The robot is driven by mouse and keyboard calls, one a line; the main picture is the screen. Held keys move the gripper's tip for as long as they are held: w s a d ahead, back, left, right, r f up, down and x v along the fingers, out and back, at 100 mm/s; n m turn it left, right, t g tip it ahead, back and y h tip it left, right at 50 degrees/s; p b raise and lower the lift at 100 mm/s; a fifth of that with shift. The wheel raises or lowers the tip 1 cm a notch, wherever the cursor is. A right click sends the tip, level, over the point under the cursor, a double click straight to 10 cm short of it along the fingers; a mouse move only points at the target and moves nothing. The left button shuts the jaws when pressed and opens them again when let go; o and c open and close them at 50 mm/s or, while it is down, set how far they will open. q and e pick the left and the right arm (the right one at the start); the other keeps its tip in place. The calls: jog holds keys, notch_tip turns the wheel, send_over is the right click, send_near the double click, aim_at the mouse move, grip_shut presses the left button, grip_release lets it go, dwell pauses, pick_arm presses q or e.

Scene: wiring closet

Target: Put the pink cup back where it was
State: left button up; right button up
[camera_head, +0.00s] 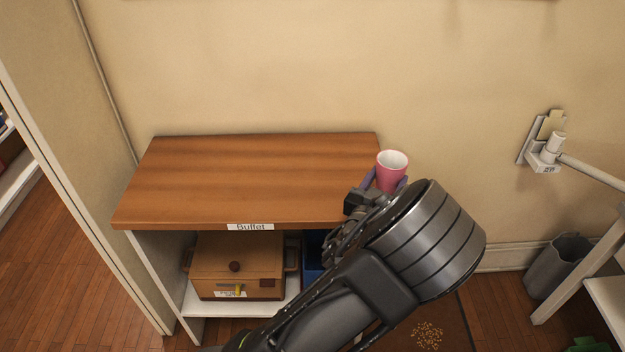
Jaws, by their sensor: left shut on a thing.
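The pink cup (389,173) is upright with a white inside, at the right end of the wooden buffet top. My left gripper (387,183) is shut on the cup, with a finger on each side of it. My left arm hides the cup's lower part and the buffet's right front corner. I cannot tell whether the cup is over the top or just past its right edge. The buffet top (250,180) is bare, with a "Buffet" label (250,227) on its front edge. My right gripper is not in view.
A brown lidded box (238,262) and a partly hidden blue thing (313,256) are on the shelf below. A wall bracket (548,146) with a bar is at right. A grey bin (560,265) stands by the wall. The beige wall is behind the buffet.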

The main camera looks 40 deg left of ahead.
pick_arm(q)
jog(key=a+y, duration=0.1)
jog(key=a, duration=0.1)
jog(key=a+r+n+y, duration=0.1)
jog(key=a, duration=0.2)
jog(key=a+r+n+y+b, duration=0.1)
jog(key=a, duration=0.2)
jog(key=shift+s+a+r+g+y, duration=0.1)
jog(key=shift+s+r+g+y, duration=0.05)
jog(key=shift+s+g+y, duration=0.2)
jog(key=s+a+r+n+g+y+b, duration=0.1)
jog(key=s+a+r+n+g+y, duration=0.1)
jog(key=a, duration=0.7)
notch_tip(320, 180, up, 3)
jog(key=shift+s+a+n+g+y, duration=0.35)
jog(key=shift+s+n+y, duration=0.55)
jog(key=shift+y, duration=0.35)
jog(key=shift+f+b, duration=0.8)
jog(key=shift+f, duration=2.3)
jog(key=shift+f+b, duration=0.35)
jog(key=shift+f, duration=1.55)
jog(key=shift+f, duration=0.15)
